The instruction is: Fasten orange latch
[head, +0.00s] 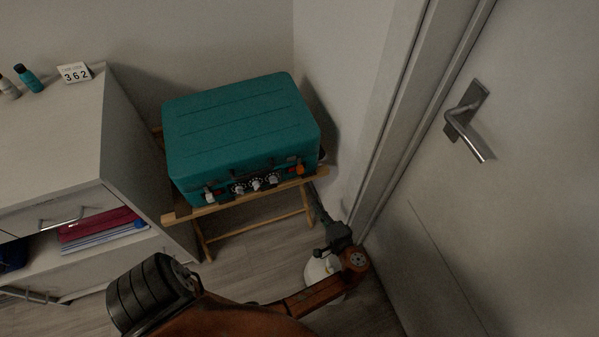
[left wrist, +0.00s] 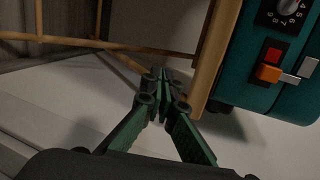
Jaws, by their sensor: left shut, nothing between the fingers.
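A closed teal suitcase (head: 240,125) lies on a wooden folding stand. The orange latch (head: 299,169) is at the right end of its front face. In the left wrist view the orange latch (left wrist: 268,73) stands out from the case as a tab, beside a red square and a silver plate (left wrist: 306,67); I cannot tell if it is engaged. My left gripper (head: 315,192) is below and right of the latch, beside the stand's right end. In the left wrist view its fingers (left wrist: 164,75) are shut and empty, apart from the latch. My right gripper is not seen.
The wooden stand (head: 240,204) has a rail close to my left fingers. Number dials (head: 256,184) and a white latch (head: 209,197) are on the case front. A door with a handle (head: 467,122) is at the right, a white cabinet (head: 45,140) at the left.

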